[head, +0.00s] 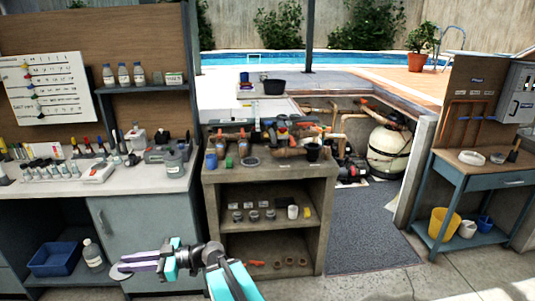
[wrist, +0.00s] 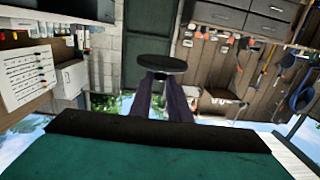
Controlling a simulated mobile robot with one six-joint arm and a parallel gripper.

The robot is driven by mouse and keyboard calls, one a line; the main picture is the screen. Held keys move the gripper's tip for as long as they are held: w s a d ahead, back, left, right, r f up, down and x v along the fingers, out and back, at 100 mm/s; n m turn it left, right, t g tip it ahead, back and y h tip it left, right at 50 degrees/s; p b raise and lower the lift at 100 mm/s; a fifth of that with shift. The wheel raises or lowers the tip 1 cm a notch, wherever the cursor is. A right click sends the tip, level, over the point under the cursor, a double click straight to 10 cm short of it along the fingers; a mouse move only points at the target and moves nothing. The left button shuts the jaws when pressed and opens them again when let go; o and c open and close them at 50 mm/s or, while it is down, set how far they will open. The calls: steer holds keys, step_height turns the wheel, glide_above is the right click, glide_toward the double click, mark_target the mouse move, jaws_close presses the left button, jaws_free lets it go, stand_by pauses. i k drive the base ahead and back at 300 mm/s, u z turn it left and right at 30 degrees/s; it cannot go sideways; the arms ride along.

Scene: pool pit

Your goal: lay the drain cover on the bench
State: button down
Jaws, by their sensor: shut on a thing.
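My gripper (head: 140,260) is low at the front left in the head view, in front of the blue-grey cabinet doors. In the wrist view the cover (wrist: 162,63) sits at the fingertips, seen at a shallow angle. The bench is probably the left pale worktop (head: 125,188), which lies above and behind my gripper. The cover is clear of it. A blue-grey table (head: 480,172) also stands at right, so which one is the bench is uncertain.
Bottles and test kit items crowd the left worktop; its front edge is barer. A concrete stand (head: 265,172) with pipes and valves is at centre. A blue bin (head: 55,259) and a white bottle (head: 93,255) sit on the low left shelf. A grey mat (head: 370,235) lies to the right.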

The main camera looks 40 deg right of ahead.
mark_target(260, 155)
steer(key=u, duration=0.3)
steer(key=i, duration=1)
steer(key=z, duration=0.3)
